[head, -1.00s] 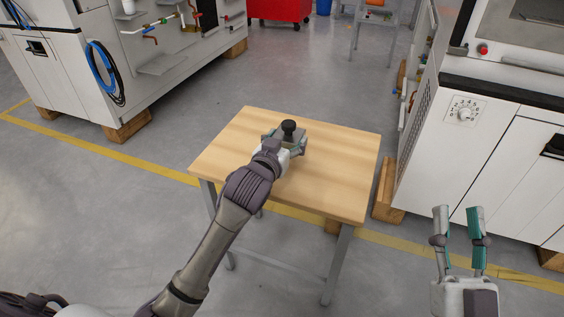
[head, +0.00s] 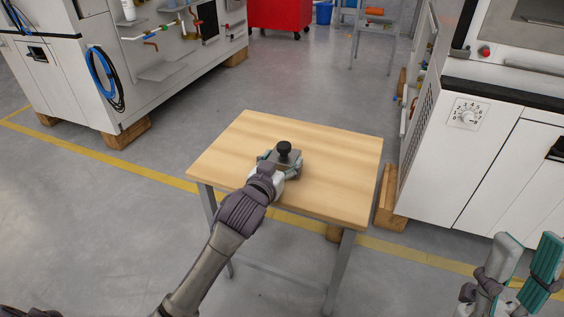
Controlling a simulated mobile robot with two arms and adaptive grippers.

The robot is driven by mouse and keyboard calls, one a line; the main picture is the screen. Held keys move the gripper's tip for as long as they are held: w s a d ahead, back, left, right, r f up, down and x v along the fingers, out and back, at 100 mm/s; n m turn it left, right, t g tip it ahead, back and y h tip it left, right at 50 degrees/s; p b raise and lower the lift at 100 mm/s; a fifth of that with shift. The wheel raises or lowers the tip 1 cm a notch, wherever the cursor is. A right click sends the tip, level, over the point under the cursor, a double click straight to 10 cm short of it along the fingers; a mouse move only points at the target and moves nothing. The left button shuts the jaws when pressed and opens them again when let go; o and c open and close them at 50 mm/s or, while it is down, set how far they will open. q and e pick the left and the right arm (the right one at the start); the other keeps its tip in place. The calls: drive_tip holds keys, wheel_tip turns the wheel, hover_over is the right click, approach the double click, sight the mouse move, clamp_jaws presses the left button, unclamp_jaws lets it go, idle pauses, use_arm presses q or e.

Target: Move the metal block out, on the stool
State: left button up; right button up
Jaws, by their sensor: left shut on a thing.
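The stool (head: 335,185) has a light wooden top and grey metal legs. The metal block (head: 287,160) is grey with a black knob (head: 284,148) on top, and sits at about the middle of the stool top. My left gripper (head: 279,163) reaches in from the front and is shut on the block, whose near side it partly hides. I cannot tell whether the block rests fully on the wood. My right gripper (head: 522,268) is at the lower right, away from the stool, with its two teal-padded fingers apart and nothing between them.
A white machine cabinet with a dial (head: 468,114) stands close on the right, on wooden blocks (head: 391,200). Another white cabinet (head: 70,85) with a blue hose stands at the left. A red cart (head: 280,12) is at the back. The floor around the stool is open.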

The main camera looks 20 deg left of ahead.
use_arm(q)
drive_tip(key=shift+r, duration=0.15)
drive_tip(key=o, duration=1.2)
drive_tip(key=shift+f, duration=0.25)
drive_tip(key=o, duration=0.5)
drive_tip(key=shift+r, duration=0.15)
